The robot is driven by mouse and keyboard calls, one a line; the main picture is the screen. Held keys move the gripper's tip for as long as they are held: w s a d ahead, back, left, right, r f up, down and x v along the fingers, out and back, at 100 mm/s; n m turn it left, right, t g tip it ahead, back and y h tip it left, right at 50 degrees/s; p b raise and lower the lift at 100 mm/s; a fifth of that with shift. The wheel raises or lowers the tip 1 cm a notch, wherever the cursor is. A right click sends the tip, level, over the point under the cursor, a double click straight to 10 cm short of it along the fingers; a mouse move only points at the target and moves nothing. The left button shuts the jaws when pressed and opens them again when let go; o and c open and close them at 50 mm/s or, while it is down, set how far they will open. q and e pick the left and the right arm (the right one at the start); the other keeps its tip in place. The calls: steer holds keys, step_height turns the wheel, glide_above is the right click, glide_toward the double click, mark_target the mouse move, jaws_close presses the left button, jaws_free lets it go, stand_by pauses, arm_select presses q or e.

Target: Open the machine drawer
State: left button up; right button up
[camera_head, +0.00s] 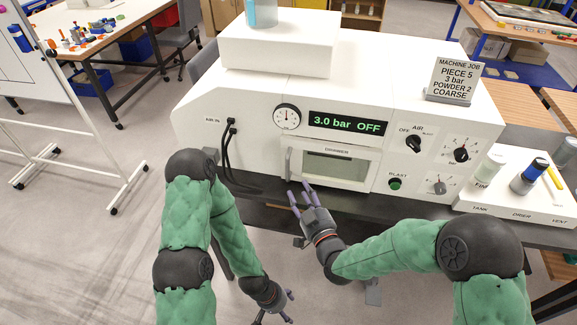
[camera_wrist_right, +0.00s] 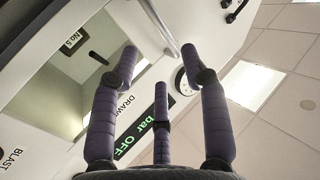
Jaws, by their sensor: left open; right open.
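The machine drawer (camera_head: 372,171) is a white front with a dark window, low in the middle of the white machine (camera_head: 255,88); it appears closed. A pale bar handle (camera_head: 287,165) stands along its left side; the bar also shows in the right wrist view (camera_wrist_right: 158,27). My right gripper (camera_head: 303,196) is open and empty, just below and in front of the drawer's lower left corner. In the right wrist view its purple fingers (camera_wrist_right: 166,72) are spread and point toward the drawer and bar; contact cannot be told. My left gripper (camera_head: 285,306) is open and empty, low over the floor.
The display (camera_head: 347,124) reads 3.0 bar OFF, beside a round gauge (camera_head: 287,118). Black hoses (camera_head: 228,150) hang left of the drawer. A green BLAST button (camera_head: 395,184) and knobs are at right. A white rack (camera_head: 515,195) with jars stands further right.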

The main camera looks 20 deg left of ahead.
mark_target(289, 180)
steer(key=x, duration=1)
steer(key=shift+w+a, duration=0.15)
steer(key=shift+w, duration=0.15)
jaws_close()
